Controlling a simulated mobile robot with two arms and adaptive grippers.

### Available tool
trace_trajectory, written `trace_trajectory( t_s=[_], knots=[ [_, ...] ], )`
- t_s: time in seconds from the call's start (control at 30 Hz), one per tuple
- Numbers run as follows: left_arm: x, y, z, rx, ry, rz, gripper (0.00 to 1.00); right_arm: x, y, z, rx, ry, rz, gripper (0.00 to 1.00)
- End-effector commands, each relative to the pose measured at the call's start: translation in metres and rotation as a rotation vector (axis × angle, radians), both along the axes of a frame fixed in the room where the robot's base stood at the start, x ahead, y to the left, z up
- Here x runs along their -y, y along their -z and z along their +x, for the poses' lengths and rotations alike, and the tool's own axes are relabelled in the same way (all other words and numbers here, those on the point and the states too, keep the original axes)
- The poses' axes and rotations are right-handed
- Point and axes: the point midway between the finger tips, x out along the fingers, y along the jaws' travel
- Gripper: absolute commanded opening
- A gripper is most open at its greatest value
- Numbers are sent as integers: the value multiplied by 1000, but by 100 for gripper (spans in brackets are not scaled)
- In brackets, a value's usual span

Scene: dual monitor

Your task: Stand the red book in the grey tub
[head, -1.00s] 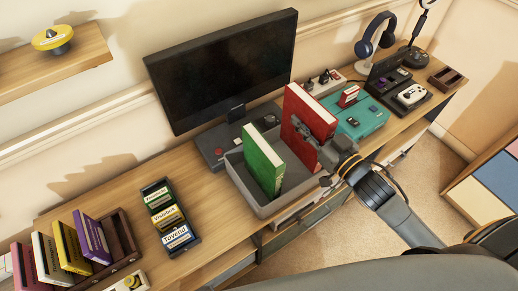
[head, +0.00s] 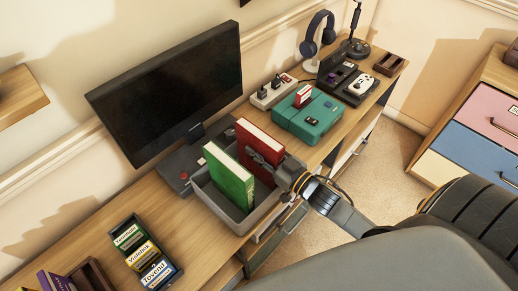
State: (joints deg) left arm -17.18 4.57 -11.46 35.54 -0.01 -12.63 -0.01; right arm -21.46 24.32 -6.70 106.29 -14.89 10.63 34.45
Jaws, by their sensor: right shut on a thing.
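The grey tub (head: 215,203) sits on the desk in front of the monitor, near the desk's front edge. A green book (head: 229,178) stands in it, leaning a little, on the left side. The red book (head: 262,136) is upright in the right part of the tub, its lower part hidden behind the tub wall and the green book. My right gripper (head: 266,155) is shut on the red book from the right. Whether the book touches the tub floor is hidden. My left gripper is not in view.
A teal case (head: 306,124) with a small red and white item stands right of the tub. The monitor (head: 168,88) stands behind. A black box of labelled cartridges (head: 146,252) is at left. Headphones (head: 317,38) and a controller dock (head: 359,88) are farther right.

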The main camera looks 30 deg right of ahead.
Motion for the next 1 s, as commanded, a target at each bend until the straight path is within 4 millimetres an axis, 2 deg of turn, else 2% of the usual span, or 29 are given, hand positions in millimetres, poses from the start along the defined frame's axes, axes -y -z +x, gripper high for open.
trace_trajectory(
  t_s=[0.27,0.3,0.4,0.77,0.87,1.0],
  knots=[
    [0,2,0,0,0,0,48,0,1,0,3,-1,0,0],
    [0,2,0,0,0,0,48,0,3,0,1,0,-1,28],
    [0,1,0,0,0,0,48,0,2,0,1,-1,-1,48],
    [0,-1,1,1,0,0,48,0,-2,0,1,0,-1,48],
    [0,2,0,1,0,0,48,3,1,-10,-2,0,-1,48],
    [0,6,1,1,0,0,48,12,2,-34,-3,0,-2,48]
  ],
)
